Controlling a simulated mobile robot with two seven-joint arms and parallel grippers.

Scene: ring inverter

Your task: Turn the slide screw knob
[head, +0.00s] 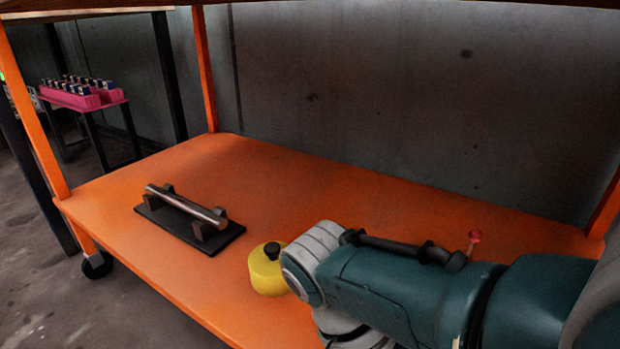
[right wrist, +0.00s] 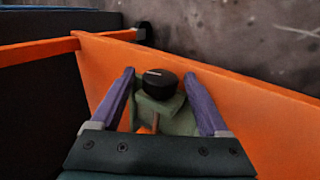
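In the right wrist view, a round black knob (right wrist: 160,84) sits on a green block-like body (right wrist: 178,122) over the orange shelf. I take this black knob to be the slide screw knob. My right gripper (right wrist: 159,76) is open, with one purple finger on each side of the knob. Gaps show between the fingers and the knob, and nothing is gripped. In the head view, my teal right arm covers the front right of the shelf, and I cannot make out the green body or the right gripper there. My left gripper is in neither view.
A yellow round container (head: 267,271) with a black top stands beside my right arm. A metal rod (head: 187,206) on a black base lies to its left. The orange shelf (head: 290,185) is clear towards the back wall.

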